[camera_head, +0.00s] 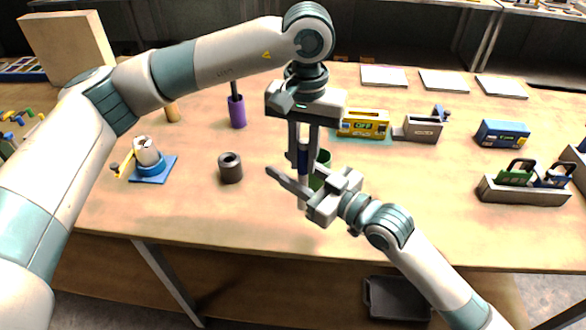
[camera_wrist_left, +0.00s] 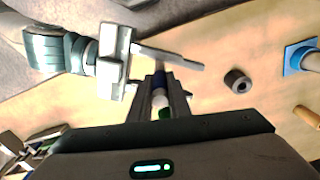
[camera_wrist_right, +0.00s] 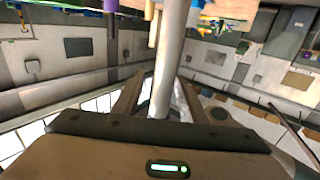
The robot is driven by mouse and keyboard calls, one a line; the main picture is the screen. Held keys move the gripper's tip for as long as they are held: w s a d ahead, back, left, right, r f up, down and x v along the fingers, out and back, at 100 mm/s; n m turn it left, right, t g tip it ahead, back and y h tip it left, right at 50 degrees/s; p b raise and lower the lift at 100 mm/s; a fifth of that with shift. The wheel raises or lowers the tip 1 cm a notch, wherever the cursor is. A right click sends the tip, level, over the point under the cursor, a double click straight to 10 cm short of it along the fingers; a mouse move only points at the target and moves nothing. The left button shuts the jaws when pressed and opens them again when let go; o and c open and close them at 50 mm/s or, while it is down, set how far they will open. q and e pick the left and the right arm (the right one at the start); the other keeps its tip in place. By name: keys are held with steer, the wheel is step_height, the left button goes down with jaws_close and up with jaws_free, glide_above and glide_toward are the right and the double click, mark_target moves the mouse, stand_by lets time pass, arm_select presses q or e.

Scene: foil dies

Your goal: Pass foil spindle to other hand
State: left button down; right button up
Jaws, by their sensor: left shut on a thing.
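Exact contact there cannot be told.
A green cup (camera_head: 322,168) stands behind the spindle, partly hidden. A dark hollow cylinder (camera_head: 230,170), a blue-based stand (camera_head: 152,168) and a purple-handled tool (camera_head: 237,112) stand left. A yellow box (camera_head: 364,124) and a grey holder (camera_head: 523,190) are right. The table's front middle is clear.

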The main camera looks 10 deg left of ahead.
steer(key=shift+c, duration=0.4)
jaws_close()
arm_select(q)
steer(key=c, duration=1.6)
jaws_free()
steer(key=shift+o, duration=0.2)
steer(key=shift+r, duration=0.1)
step_height(320, 180, up, 12)
steer(key=shift+f, duration=0.1)
